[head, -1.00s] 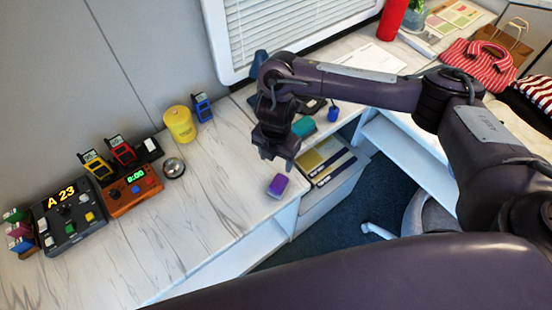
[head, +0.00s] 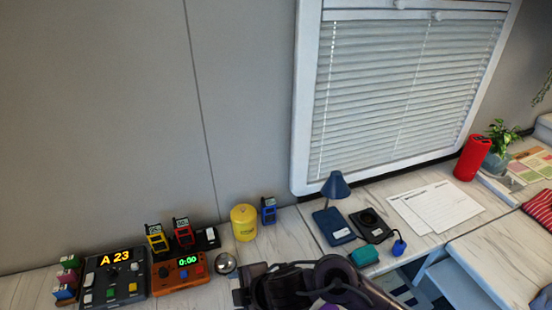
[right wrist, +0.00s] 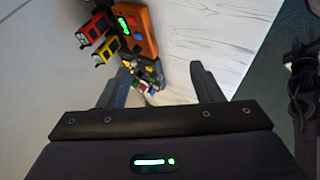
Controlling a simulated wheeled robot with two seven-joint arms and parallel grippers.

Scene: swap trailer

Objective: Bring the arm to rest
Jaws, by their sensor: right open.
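My right arm (head: 318,284) shows at the bottom of the head view, dark and folded, in front of the desk's near part. Its fingertips cannot be made out there. In the right wrist view my right gripper (right wrist: 161,80) is open, with nothing between its two dark fingers. Beyond them are the desk top and the devices on it. My left gripper is not identifiable in either view.
On the desk (head: 25,291) stand a black console (head: 115,279), an orange timer box (head: 178,273), a bell (head: 225,263), a yellow canister (head: 244,223) and a blue lamp (head: 335,187). A teal block (head: 364,256) lies near the arm.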

